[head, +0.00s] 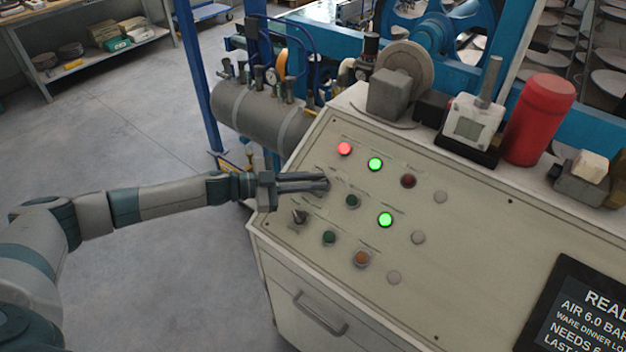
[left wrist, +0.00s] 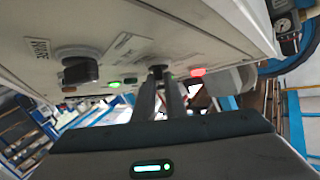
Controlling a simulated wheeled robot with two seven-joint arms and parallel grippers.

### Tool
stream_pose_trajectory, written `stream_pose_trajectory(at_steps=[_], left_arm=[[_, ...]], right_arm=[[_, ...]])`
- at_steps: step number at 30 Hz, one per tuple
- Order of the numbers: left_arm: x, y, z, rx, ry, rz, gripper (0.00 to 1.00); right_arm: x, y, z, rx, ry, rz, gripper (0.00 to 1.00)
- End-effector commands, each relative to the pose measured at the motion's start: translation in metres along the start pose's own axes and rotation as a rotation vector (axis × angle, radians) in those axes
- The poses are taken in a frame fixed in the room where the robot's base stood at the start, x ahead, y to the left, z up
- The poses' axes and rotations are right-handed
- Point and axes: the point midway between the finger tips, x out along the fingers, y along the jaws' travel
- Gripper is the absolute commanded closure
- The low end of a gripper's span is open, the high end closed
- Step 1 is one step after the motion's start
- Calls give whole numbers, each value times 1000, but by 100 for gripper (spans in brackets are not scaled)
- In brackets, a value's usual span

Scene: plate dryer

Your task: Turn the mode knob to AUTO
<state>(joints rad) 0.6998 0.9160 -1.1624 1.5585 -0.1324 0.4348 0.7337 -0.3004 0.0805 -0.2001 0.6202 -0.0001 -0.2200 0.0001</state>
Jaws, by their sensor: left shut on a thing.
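A cream control panel (head: 455,240) carries lamps, buttons and small rotary knobs. My left gripper (head: 325,183) reaches in from the left, with its fingertips at a small dark knob in the panel's second row. In the left wrist view the gripper (left wrist: 160,92) has its two fingers closed around this dark knob (left wrist: 157,71). The fingers hide most of it, so its pointing direction cannot be told. A second dark knob (head: 299,216) sits nearer the panel's front left and shows large in the left wrist view (left wrist: 80,70). The labels are too small to read. My right gripper is not in view.
A red lamp (head: 344,148) and two green lamps (head: 375,164) (head: 385,219) are lit. Unlit buttons (head: 352,201) lie close to the gripper. A dark screen (head: 580,310) is at the lower right. A red cylinder (head: 540,120) stands along the panel's back edge.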

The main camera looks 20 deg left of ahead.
Motion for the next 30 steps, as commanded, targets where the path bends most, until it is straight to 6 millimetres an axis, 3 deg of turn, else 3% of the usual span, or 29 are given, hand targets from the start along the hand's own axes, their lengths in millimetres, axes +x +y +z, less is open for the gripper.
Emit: stream_pose_trajectory(at_steps=[11,12,14,24,30], left_arm=[[0,-1,0,4,0,2,100],[0,-1,0,4,0,2,80],[0,-1,0,3,0,2,70],[-1,0,0,3,0,2,70],[-11,0,2,3,-1,2,70]], right_arm=[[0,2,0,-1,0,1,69],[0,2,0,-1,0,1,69],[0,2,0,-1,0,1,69],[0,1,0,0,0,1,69],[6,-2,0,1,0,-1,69]])
